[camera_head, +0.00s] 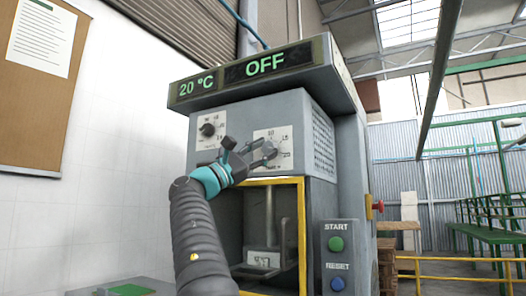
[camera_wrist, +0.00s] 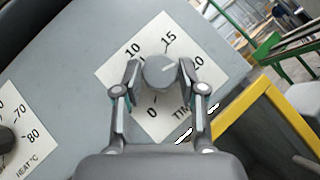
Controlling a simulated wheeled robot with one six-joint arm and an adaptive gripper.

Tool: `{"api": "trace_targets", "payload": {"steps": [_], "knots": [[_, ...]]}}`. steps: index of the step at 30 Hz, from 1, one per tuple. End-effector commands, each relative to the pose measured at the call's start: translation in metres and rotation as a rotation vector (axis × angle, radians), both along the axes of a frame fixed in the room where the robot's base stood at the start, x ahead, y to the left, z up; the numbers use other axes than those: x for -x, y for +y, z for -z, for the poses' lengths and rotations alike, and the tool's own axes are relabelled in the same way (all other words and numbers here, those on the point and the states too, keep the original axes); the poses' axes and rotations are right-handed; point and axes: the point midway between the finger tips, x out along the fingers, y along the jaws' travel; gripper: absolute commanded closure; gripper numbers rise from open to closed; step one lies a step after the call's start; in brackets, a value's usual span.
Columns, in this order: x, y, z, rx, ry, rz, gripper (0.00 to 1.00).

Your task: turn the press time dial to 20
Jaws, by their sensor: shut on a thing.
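The press time dial (camera_wrist: 160,74) is a round grey knob on a white scale plate (camera_wrist: 118,72) marked 0, 10, 15 and 20. A pale line on the knob points up and right, roughly between 15 and 20; its exact reading is hard to tell. My gripper (camera_wrist: 160,80) is shut on the dial, one finger on its left side and one on its right. In the head view my gripper (camera_head: 262,153) reaches the time plate (camera_head: 284,140) on the press front and partly hides the dial.
The heat dial (camera_head: 207,129) is left of the time dial. The display (camera_head: 252,70) above reads 20 °C and OFF. A yellow frame (camera_head: 302,235) edges the press opening below. The green START button (camera_head: 336,243) and blue RESET button (camera_head: 338,284) are lower right.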

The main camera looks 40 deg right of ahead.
Motion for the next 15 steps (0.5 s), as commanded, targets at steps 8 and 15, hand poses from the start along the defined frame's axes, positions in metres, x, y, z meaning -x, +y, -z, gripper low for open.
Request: {"api": "trace_targets", "payload": {"steps": [8,15], "knots": [[-0.0003,0.0001,-0.0002,-0.013,-0.034,0.001,0.94],[-0.0002,0.0000,-0.0007,-0.018,-0.045,0.001,0.94]]}}
